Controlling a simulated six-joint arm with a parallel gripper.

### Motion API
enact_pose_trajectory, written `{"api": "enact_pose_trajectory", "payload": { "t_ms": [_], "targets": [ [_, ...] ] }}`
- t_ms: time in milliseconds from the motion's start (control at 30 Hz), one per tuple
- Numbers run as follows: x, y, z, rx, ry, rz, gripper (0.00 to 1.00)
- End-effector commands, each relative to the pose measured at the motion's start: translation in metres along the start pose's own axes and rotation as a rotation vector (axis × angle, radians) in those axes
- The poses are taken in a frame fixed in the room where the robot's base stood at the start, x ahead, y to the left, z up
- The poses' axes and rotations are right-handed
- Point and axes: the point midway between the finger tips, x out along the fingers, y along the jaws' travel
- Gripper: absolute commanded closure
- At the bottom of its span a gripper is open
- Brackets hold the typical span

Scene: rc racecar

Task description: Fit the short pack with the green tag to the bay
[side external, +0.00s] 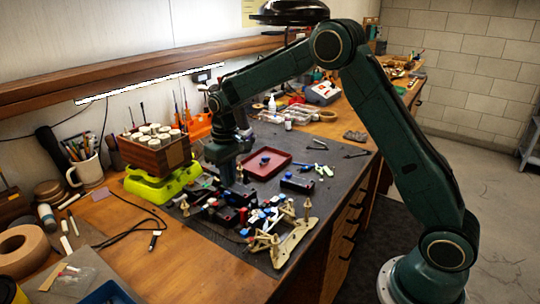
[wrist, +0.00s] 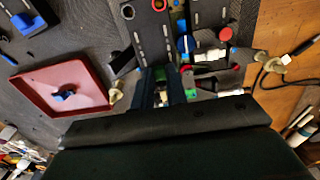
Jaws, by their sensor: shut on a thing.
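My gripper (side external: 228,178) points down over the dark mat, behind the car parts. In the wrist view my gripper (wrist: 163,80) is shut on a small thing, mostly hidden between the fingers. I cannot make out its length or tag there. The dark car chassis (wrist: 152,30) lies just ahead of the fingers. In the side view the car parts (side external: 225,212) lie in front of my gripper. I cannot clearly pick out the bay.
A red tray (wrist: 28,86) holding a small blue-topped part lies left of my gripper. A black block with a blue part (side external: 297,182) lies to the right. Tan stands (side external: 285,243) are at the mat's front. A yellow-green stand (side external: 160,183) bears a wooden box (side external: 152,155).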

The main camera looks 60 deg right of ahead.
Motion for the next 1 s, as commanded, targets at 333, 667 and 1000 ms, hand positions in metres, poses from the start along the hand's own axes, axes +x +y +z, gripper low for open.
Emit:
{"api": "enact_pose_trajectory", "payload": {
  "t_ms": [333, 667, 1000],
  "targets": [
    [-0.0004, 0.0000, -0.0001, 0.000, 0.001, 0.000, 1.00],
    [0.0027, 0.0000, -0.0001, 0.000, 0.000, 0.000, 1.00],
    [0.0089, 0.0000, -0.0001, 0.000, 0.000, 0.000, 1.00]
  ]
}}
